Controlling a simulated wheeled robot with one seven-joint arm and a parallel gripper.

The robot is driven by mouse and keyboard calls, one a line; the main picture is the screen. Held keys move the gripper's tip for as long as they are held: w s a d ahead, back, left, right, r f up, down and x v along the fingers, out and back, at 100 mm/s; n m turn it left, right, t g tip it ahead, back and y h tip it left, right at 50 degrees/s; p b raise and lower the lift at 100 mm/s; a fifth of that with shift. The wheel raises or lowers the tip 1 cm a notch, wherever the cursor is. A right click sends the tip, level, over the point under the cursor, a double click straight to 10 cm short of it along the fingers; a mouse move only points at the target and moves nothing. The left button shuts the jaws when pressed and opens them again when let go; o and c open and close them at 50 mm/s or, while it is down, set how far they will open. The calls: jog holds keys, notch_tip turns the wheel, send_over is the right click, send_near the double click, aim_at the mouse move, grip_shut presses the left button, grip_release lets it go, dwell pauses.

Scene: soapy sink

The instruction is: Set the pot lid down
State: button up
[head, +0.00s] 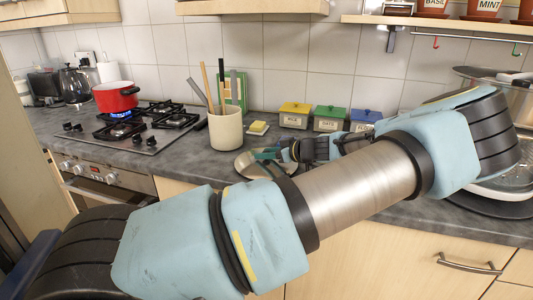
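The pot lid (246,166) is a round silver disc at the counter's front, right of the utensil crock, low over or on the worktop. I cannot tell whether it touches the counter. My gripper (266,156) is right at the lid's top, near its middle. The fingers are small and dark here, so I cannot tell whether they are shut on the lid's knob. My forearm hides the lid's right and front side.
A red pot (116,97) stands on the gas hob (150,125), with a blue flame under it. A cream crock (225,128) holds utensils. A sponge (258,128) and several coloured tins, including a yellow one (295,115), stand behind. Steel pans and a sink are at right.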

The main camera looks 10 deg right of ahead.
jog(key=shift+o, duration=1.2)
jog(key=b+v, duration=0.4)
jog(key=v, duration=0.7)
jog(key=shift+f, duration=0.1)
jog(key=shift+s+d+r+b, duration=0.25)
jog(key=shift+s+r+b, duration=0.05)
jog(key=shift+s, duration=0.05)
